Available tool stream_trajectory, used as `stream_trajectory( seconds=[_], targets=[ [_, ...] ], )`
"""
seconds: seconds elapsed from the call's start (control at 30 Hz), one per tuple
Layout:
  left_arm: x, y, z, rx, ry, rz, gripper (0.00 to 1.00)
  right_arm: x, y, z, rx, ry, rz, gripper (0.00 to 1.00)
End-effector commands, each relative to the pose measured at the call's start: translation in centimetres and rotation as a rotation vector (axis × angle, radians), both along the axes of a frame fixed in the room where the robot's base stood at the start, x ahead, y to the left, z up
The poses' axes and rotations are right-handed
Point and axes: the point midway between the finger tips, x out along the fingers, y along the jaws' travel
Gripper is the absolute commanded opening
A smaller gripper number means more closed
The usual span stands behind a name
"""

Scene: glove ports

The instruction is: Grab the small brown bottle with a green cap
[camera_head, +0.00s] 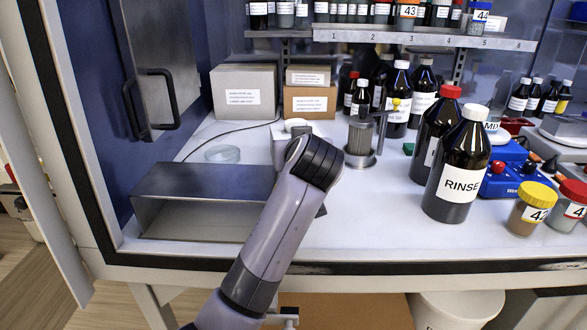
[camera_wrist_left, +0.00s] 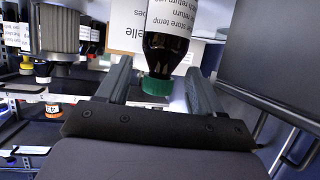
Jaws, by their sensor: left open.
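The small brown bottle with a green cap (camera_wrist_left: 166,52) shows in the left wrist view, upside down in the picture. It has a white printed label, and its dark neck and green cap lie between the two fingers of my left gripper (camera_wrist_left: 160,72). The fingers are apart, with a visible gap on each side of the cap. In the head view my left wrist hides the gripper and I cannot make out this bottle. My right gripper is not in view.
A grey metal box (camera_head: 205,185) lies left of my arm, with a glass dish (camera_head: 222,154) behind it. A metal stand (camera_head: 360,140) is close on the right. Cardboard boxes (camera_head: 245,88) and a shelf (camera_head: 425,40) are behind.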

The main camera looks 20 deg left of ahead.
Motion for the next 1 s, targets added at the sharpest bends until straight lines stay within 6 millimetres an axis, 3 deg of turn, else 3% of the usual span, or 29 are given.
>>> stream_trajectory(
  seconds=[0.17, 0.4, 0.77, 1.0],
  targets=[
    [0.0, 0.0, 0.0, 0.0, 0.0, 0.0, 0.66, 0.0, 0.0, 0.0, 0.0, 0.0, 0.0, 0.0],
    [0.0, 0.0, 0.0, 0.0, 0.001, 0.0, 0.0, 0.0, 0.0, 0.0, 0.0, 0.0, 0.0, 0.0],
    [0.0, 0.0, 0.0, -0.001, 0.004, 0.0, 0.0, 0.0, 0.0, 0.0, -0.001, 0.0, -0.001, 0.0],
    [0.0, -0.1, 2.4, -0.003, -0.002, -0.001, 0.0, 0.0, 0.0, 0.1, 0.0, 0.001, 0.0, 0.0]
  ],
)
